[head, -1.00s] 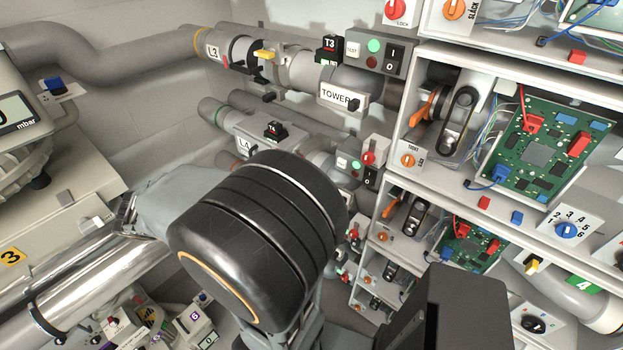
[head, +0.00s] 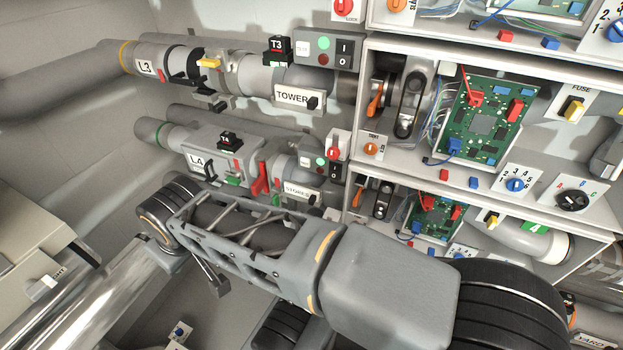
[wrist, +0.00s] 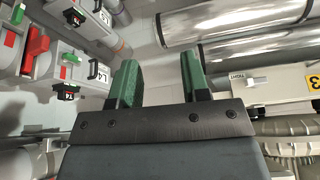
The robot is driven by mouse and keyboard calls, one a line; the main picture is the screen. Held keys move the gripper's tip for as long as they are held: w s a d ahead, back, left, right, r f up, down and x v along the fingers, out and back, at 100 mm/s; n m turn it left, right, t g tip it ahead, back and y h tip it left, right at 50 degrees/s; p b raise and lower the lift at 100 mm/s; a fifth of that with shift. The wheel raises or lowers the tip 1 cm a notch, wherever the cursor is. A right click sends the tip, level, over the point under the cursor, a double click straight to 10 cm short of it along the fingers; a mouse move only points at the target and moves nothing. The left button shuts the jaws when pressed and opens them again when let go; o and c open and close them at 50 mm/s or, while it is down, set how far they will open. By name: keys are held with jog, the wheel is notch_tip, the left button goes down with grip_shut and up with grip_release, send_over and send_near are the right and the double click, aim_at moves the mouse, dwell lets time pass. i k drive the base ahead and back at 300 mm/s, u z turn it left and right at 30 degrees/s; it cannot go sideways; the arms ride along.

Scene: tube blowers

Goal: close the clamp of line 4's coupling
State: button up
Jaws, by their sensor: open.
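Line 4 is the lower grey pipe run, with an L4 plate (head: 196,161) on a grey housing (head: 205,143). A black T4 block (head: 230,138) sits on the housing. To its right are a collar and a red lever (head: 262,179), which sticks out from the pipe; green pieces (head: 233,180) sit close by. Whether the clamp is fully open is too small to tell. In the wrist view the red lever (wrist: 36,44) and L4 plate (wrist: 98,78) lie at the left. My gripper (wrist: 159,72) is open and empty, its green fingers apart, touching nothing. It cannot be made out in the head view.
Line 3's pipe (head: 255,75) runs above line 4. A STOKER plate (head: 303,194) and a switch box (head: 320,165) stand right of the lever. Shelves with circuit boards (head: 485,120) fill the right. Shiny pipes (wrist: 235,25) cross the wrist view's upper right.

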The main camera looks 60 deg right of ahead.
aim_at(278, 199)
jog(key=z, duration=1)
jog(key=k, duration=0.45)
jog(key=z, duration=0.55)
jog(key=i, duration=0.45)
jog(key=u, duration=2.2)
jog(key=k, duration=0.3)
jog(key=u, duration=0.15)
